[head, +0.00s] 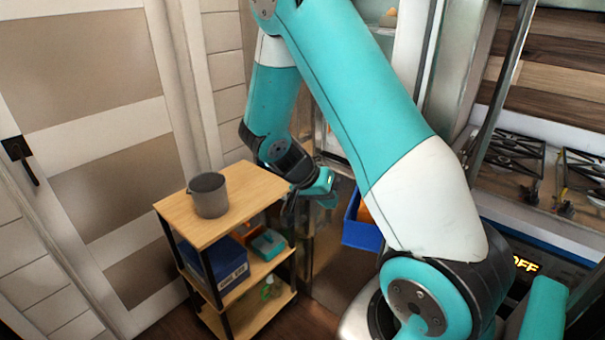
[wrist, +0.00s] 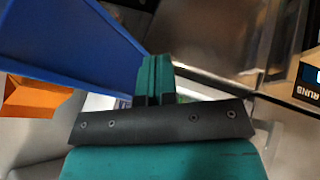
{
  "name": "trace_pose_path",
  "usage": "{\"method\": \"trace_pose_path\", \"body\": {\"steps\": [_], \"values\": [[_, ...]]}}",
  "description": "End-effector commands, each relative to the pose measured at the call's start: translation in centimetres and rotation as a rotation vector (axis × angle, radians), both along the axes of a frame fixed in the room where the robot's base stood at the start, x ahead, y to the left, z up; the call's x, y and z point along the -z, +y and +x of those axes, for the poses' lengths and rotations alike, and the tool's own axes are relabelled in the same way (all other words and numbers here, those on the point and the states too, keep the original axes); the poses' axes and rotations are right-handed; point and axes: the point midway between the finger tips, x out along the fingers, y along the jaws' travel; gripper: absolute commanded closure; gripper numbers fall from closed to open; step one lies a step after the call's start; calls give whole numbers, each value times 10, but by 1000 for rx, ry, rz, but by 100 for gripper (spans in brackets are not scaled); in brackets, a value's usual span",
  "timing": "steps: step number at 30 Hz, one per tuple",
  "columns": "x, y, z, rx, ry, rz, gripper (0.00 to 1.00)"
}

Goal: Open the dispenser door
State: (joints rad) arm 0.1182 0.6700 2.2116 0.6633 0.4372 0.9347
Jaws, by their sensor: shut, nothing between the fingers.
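In the head view, a tall pale cabinet with shelves (head: 408,40) stands behind my arm, with small items inside near the top. It may be the dispenser, but my arm hides much of it, and I cannot make out its door for certain. My gripper (head: 322,188) is low in front of this area, just right of the small shelf cart. In the wrist view, my gripper's teal fingers (wrist: 155,75) are together and hold nothing. A shiny metal panel (wrist: 215,45) with a dark seam lies beyond them. I cannot tell whether the fingers touch it.
A wooden shelf cart (head: 245,195) stands left of my gripper, with a grey pot (head: 209,195) on top. A blue bin (head: 356,232) is to the right, and fills the wrist view's left side (wrist: 60,45) with an orange box (wrist: 35,98). A gas stove (head: 515,155) is far right.

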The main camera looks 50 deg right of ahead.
Motion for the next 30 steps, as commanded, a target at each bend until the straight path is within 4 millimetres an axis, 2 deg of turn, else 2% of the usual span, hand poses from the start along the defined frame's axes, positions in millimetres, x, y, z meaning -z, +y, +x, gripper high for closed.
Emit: {"method": "trace_pose_path", "body": {"steps": [2,6,12,15,26,29,30], "values": [[-6,7,11,1,-6,-2,100],[-33,26,20,0,-7,-1,100],[-64,46,30,1,-4,0,100],[-74,52,33,2,-2,-1,100],[-81,57,34,-1,0,4,100],[-84,69,34,-77,2,64,100],[-87,80,33,-145,6,115,100]]}}
